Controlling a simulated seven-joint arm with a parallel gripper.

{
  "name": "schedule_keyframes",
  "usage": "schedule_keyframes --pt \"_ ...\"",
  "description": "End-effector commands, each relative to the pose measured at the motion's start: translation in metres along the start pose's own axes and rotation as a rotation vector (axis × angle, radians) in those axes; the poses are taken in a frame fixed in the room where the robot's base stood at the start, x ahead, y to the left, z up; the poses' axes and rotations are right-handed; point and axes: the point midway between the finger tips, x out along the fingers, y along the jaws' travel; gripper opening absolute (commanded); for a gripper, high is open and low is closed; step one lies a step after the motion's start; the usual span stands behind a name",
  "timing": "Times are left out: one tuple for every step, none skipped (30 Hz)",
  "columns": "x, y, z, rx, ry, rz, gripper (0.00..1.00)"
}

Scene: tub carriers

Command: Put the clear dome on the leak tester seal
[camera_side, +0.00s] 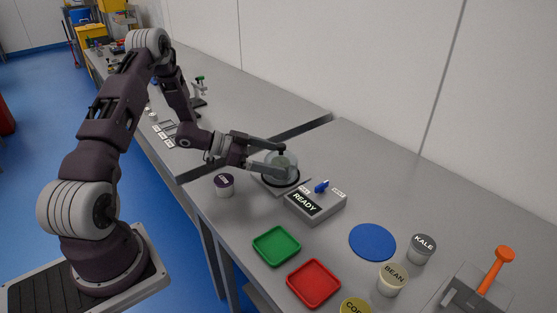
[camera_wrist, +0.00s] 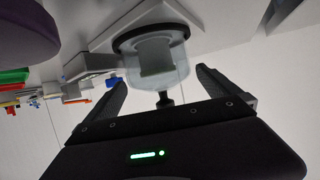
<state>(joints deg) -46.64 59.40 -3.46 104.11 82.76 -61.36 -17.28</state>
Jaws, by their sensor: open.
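The clear dome (camera_side: 270,162) with a black knob on top stands upright on the black seal ring (camera_side: 281,181) of the leak tester. In the wrist view the dome (camera_wrist: 176,72) appears to rest on the ring (camera_wrist: 150,34), with a pale tub (camera_wrist: 154,55) inside it. My gripper (camera_side: 284,161) is open, its fingers on either side of the dome. In the wrist view the fingers of my gripper (camera_wrist: 160,77) stand apart, with the knob (camera_wrist: 165,100) between them. Whether the fingers touch the dome is unclear.
The tester box (camera_side: 316,205) has a READY screen and a blue handle. A purple-lidded tub (camera_side: 224,185) stands to the left. Green (camera_side: 277,246) and red (camera_side: 313,284) trays, a blue disc (camera_side: 372,242), and KALE (camera_side: 421,250) and BEAN (camera_side: 391,280) tubs are in front and right.

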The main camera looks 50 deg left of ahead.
Motion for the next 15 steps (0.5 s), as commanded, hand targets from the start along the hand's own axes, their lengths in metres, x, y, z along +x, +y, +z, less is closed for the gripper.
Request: schedule_keyframes --pt "-0.014 -0.001 0.0 -0.001 0.0 -0.005 1.0" --pt "-0.023 -0.001 0.0 -0.001 0.0 -0.005 1.0" --pt "-0.035 -0.001 0.0 0.0 0.0 -0.005 1.0" --pt "-0.043 -0.001 0.0 -0.001 0.0 -0.005 1.0" --pt "-0.051 -0.001 0.0 -0.001 0.0 -0.005 1.0" --pt "-0.061 -0.001 -0.001 0.0 0.001 -0.004 1.0" --pt "-0.068 -0.001 0.0 -0.001 0.0 -0.005 1.0" --pt "-0.074 0.0 0.0 -0.001 -0.001 -0.003 1.0" --pt "-0.081 -0.001 0.0 -0.001 0.001 -0.003 1.0" --pt "-0.086 0.0 0.0 0.0 0.0 -0.002 1.0" --pt "-0.089 0.0 0.0 0.0 0.0 -0.001 1.0" --pt "-0.093 0.0 0.0 0.0 0.0 -0.002 1.0" --pt "-0.095 -0.001 -0.001 0.002 -0.002 -0.004 1.0" --pt "-0.095 -0.002 -0.004 0.01 -0.01 -0.013 1.0" --pt "-0.094 -0.007 -0.011 0.032 -0.032 -0.038 1.0"
